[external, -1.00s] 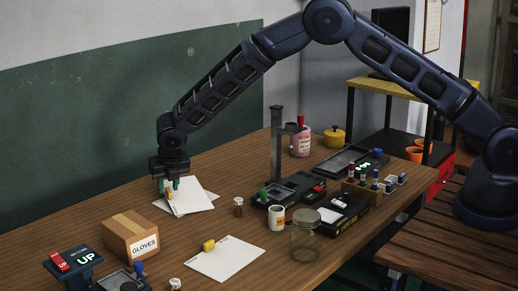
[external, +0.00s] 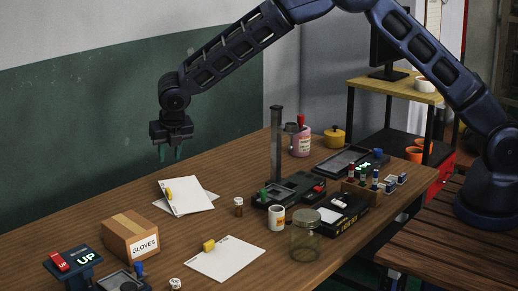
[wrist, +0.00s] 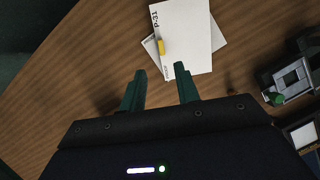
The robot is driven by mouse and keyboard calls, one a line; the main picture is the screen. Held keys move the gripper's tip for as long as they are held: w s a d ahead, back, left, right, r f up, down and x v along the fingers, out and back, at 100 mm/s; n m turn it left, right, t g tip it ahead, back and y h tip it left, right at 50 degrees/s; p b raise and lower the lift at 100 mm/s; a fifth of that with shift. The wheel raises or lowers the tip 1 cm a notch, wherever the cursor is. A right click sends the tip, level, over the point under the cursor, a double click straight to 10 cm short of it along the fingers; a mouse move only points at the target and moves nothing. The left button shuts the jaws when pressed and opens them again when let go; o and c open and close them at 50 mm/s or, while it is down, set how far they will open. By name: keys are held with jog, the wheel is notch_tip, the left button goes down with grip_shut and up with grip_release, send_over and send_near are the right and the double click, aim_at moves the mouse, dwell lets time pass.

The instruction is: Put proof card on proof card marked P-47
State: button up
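A white proof card (external: 190,194) with a yellow tab (external: 168,194) lies on top of another white card (external: 213,197), slightly turned to it, near the back of the table. In the wrist view the top card (wrist: 190,40) bears a sideways mark that looks like P-13; the lower card's mark is hidden. Another proof card (external: 225,262) with a yellow tab (external: 209,245) lies alone near the front edge; its print is too small to read. My gripper (external: 170,157) is open and empty above the stacked cards; its apart fingers (wrist: 160,68) show in the wrist view.
A gloves box (external: 130,237) stands left of the cards. Bare wood lies between the two card spots.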

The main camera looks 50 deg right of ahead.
jog(key=shift+r, duration=0.3)
jog(key=s+d+r+m, duration=0.3)
jog(key=d+r, duration=0.4)
jog(key=r, duration=0.1)
jog(key=s+d+r+m, duration=0.3)
jog(key=d+r+m, duration=0.1)
jog(key=d+r, duration=0.3)
jog(key=s+d+r+m, duration=0.8)
jog(key=s+d+r, duration=0.4)
jog(key=s+d, duration=0.25)
jog(key=s+d+r+m+y, duration=0.1)
jog(key=s+d+r+m, duration=0.1)
jog(key=s+d+m, duration=0.4)
jog(key=s+d+r+m, duration=0.1)
jog(key=s+d+r, duration=0.15)
jog(key=s, duration=0.55)
jog(key=s+d+f+m, duration=0.2)
jog(key=s+d+m, duration=0.1)
jog(key=s, duration=0.6)
jog(key=s+d+f+m, duration=0.2)
jog(key=s+m, duration=0.4)
jog(key=s, duration=0.4)
jog(key=shift+d+f+t+y, duration=0.3)
jog(key=shift+d+y, duration=0.1)
